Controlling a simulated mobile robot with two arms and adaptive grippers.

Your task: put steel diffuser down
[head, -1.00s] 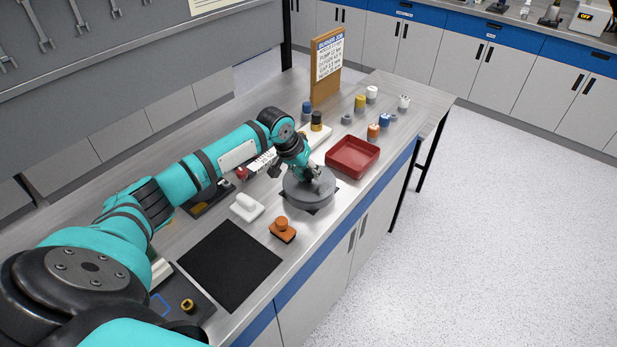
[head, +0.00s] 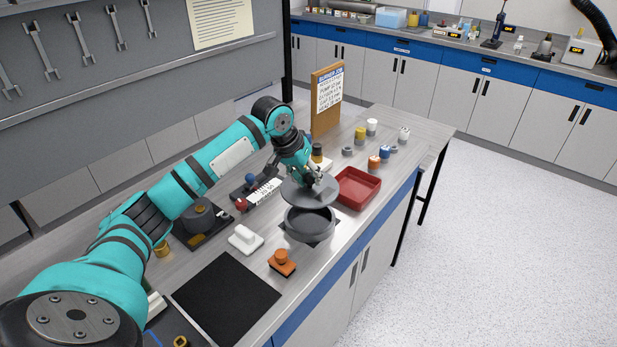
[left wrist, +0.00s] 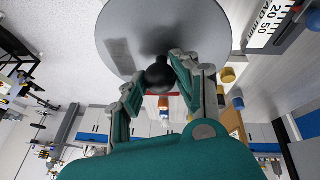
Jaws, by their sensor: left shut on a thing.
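The steel diffuser (head: 306,193), a grey round disc with a dark knob, hangs in the air from my left gripper (head: 313,177). In the left wrist view the disc (left wrist: 172,22) fills the top middle, with the knob between the fingers of my left gripper (left wrist: 158,76). The gripper is shut on the knob. The disc is slightly tilted in the head view, above an open round grey pot (head: 309,228) and apart from it. The pot stands on the bench on a dark square. My right gripper is not in view.
A red tray (head: 357,188) stands right of the pot. A white-handled block (head: 245,238) and an orange-topped block (head: 282,262) sit to its left and front. A black mat (head: 226,300) lies bare at the near side. A signboard (head: 327,103) stands behind.

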